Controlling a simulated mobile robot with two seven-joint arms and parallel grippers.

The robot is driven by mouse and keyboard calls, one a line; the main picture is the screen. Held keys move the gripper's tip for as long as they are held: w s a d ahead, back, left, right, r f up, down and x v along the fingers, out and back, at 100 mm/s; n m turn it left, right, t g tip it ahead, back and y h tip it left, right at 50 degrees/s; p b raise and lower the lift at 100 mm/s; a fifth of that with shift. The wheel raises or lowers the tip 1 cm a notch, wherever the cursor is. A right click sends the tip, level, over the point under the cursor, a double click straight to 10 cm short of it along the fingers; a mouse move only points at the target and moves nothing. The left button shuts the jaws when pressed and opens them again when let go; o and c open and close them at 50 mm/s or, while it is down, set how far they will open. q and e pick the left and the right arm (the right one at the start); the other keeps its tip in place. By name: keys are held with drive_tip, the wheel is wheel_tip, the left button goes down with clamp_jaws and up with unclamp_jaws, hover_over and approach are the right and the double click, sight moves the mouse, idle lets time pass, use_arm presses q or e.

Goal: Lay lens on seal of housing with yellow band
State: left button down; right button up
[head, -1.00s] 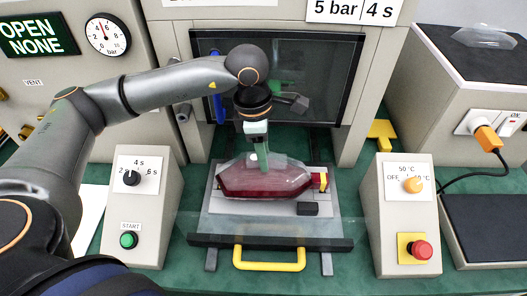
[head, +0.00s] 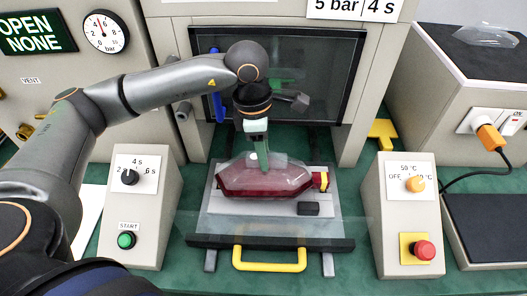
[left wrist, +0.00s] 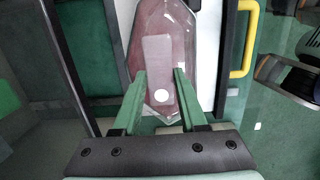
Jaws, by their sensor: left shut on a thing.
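A clear lens (head: 240,176) lies over the dark red housing (head: 262,192) in the head view, lined up lengthwise with it. I cannot tell whether a thin gap is left above the seal, which is hidden. In the left wrist view, the green fingers (left wrist: 157,90) stand on either side of the lens's pale middle part (left wrist: 157,62). My right gripper is not in view.
The housing rests on a grey plate (head: 225,205) on a sliding tray with a yellow handle (head: 269,266), before a dark-windowed chamber (head: 325,75). Control boxes flank it, with a green start button (head: 126,240) and a red button (head: 423,250). Another clear part (head: 487,36) lies on the right-hand box.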

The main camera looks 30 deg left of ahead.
use_arm(q)
drive_tip(key=shift+f+b, duration=1.1)
drive_tip(key=shift+f, duration=0.15)
drive_tip(key=shift+c, duration=1.8)
unclamp_jaws()
drive_tip(key=shift+r, duration=0.1)
wheel_tip(320, 180, up, 12)
drive_tip(key=a, duration=0.1)
drive_tip(key=shift+s+a+r, duration=0.15)
drive_tip(key=shift+s+r, duration=0.1)
drive_tip(key=shift+s, duration=0.1)
